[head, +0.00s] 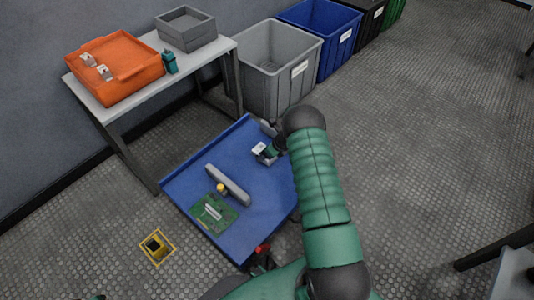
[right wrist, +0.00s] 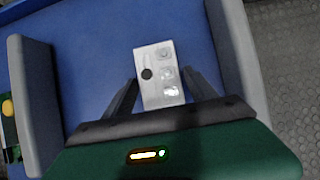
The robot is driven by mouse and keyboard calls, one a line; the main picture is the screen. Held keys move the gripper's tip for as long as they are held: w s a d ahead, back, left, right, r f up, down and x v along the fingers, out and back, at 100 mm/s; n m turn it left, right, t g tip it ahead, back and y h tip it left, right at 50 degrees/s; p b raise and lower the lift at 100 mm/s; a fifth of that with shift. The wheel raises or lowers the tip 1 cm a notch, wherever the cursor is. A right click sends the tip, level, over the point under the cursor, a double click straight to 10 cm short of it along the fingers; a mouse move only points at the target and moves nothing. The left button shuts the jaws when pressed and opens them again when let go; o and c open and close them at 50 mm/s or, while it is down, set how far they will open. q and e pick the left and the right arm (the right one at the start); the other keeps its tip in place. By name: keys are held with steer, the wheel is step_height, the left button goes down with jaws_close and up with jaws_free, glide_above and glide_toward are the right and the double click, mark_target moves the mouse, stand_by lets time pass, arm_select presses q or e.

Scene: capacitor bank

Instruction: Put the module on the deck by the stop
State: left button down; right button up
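The module (head: 261,150) is a small white block on the blue deck (head: 262,194), between two grey bars. In the right wrist view the module (right wrist: 152,72) shows a dark round spot and several pale round parts on top. My right gripper (head: 273,149) is low over the deck beside the module. In the right wrist view its two dark fingers (right wrist: 161,79) straddle the module, with narrow gaps showing at the fingertips; it looks open. One grey bar (head: 228,184) stands mid-deck; the other grey bar (head: 268,128) is at the far edge, partly hidden. My left gripper is not in view.
A green circuit board (head: 213,214) and a yellow knob (head: 221,188) are near the mid-deck bar. A white table (head: 141,104) holds an orange bin (head: 117,80) and grey tray (head: 187,35). A large grey bin (head: 270,82) stands behind.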

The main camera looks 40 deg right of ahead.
steer(key=shift+o, duration=0.7)
steer(key=shift+r, duration=0.1)
steer(key=shift+s+r+p, duration=0.15)
steer(key=shift+r+p, duration=0.15)
steer(key=a+p+v, duration=0.1)
steer(key=p+v, duration=0.5)
steer(key=v, duration=0.5)
steer(key=s+a+r+n+g+y, duration=0.1)
steer(key=a+r+n, duration=0.5)
steer(key=a+n, duration=0.25)
steer(key=s+a+r+n+g, duration=0.1)
steer(key=a+r+n+g, duration=0.1)
steer(key=a+r+n, duration=0.55)
steer(key=s+a+r+n, duration=0.3)
steer(key=s+a+n, duration=0.3)
steer(key=n, duration=0.3)
steer(key=s+a+r+n+h, duration=0.1)
steer(key=s+a+r+n, duration=0.2)
steer(key=s+a+n, duration=0.4)
steer(key=a+n, duration=0.1)
steer(key=n, duration=0.2)
steer(key=shift+r+h, duration=0.2)
steer(key=shift+h, duration=0.1)
